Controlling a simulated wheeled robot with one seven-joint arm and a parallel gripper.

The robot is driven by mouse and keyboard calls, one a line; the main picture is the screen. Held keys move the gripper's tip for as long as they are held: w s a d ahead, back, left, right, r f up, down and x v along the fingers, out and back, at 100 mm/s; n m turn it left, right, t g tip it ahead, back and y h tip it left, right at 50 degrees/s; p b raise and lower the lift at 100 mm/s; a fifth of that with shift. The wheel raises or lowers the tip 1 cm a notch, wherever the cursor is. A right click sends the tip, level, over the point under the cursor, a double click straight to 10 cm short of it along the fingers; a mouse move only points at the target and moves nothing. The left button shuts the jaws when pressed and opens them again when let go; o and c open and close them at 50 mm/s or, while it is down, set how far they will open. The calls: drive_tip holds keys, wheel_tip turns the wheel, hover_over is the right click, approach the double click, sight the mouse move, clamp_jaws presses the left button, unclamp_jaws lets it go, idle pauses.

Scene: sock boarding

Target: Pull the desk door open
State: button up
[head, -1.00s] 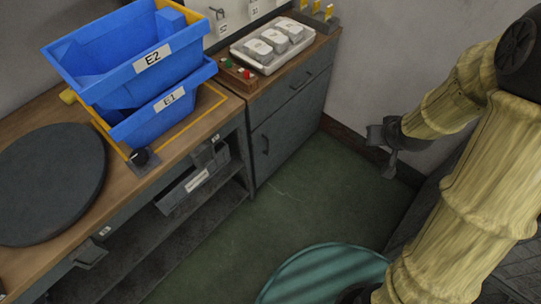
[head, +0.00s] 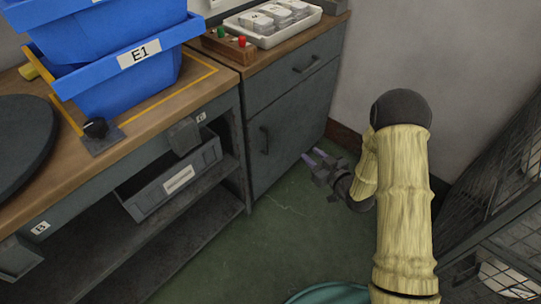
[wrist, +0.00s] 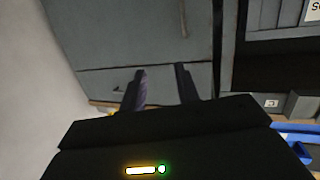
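The desk door (head: 295,125) is a dark grey panel below a drawer, at the right end of the bench, and it is shut. Its black upright handle (head: 264,140) is near the door's left edge. The door (wrist: 140,35) fills the upper middle of the wrist view, which looks upside down, with a dark bar that looks like the handle (wrist: 183,18) near the top. My gripper (head: 312,156) is low in front of the door, right of the handle and apart from it. Its two fingers (wrist: 160,86) are spread, with nothing between them.
The drawer (head: 300,72) above the door has its own handle (head: 307,64). A grey bin (head: 172,183) hangs under the bench at the left. Blue crates (head: 130,75) and a white tray (head: 270,32) stand on top. A mesh cage (head: 500,200) is at the right. Green floor is clear before the door.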

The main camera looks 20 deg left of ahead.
wheel_tip(320, 180, down, 7)
drive_tip(key=s+a+y+b, duration=0.2)
drive_tip(key=y+b, duration=0.1)
drive_tip(key=shift+s+a+r+n, duration=0.2)
drive_tip(key=shift+s+n, duration=0.1)
drive_tip(key=shift+n, duration=0.1)
drive_tip(key=b+x, duration=0.5)
drive_tip(key=x, duration=1.2)
drive_tip(key=shift+a+f+b, duration=0.2)
drive_tip(key=shift+a+b, duration=0.05)
drive_tip(key=shift+b, duration=0.1)
clamp_jaws()
